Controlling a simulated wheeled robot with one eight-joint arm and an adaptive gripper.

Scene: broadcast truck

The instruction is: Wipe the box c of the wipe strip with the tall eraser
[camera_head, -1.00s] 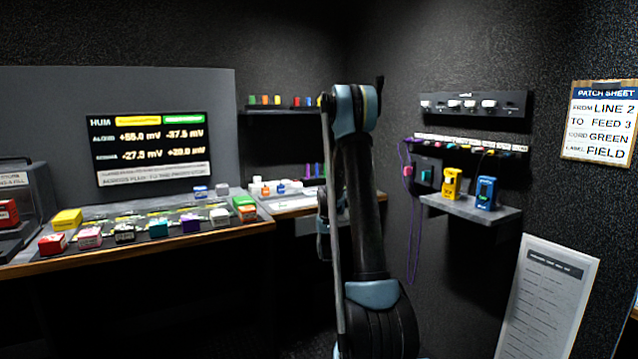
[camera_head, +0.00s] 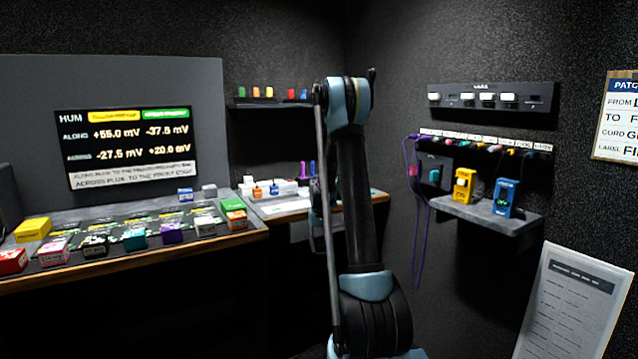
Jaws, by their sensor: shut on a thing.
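My arm stands in the middle of the view. Its gripper is hidden behind the arm's upper links, so what it holds does not show. On the far small desk (camera_head: 375,197) lies a pale flat sheet or strip (camera_head: 285,207), partly covered by my arm. Small white blocks (camera_head: 283,187), some with orange or blue parts, stand behind it. Two thin upright purple items (camera_head: 303,170) stand near them. I cannot tell which of these is the wipe strip or the tall eraser, and no box c is readable.
A long desk (camera_head: 130,262) on the left carries several coloured boxes below a grey screen panel (camera_head: 210,110). A wall shelf (camera_head: 485,215) on the right holds a yellow device (camera_head: 463,187) and a blue device (camera_head: 506,197). A tilted white sheet (camera_head: 575,310) stands at lower right.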

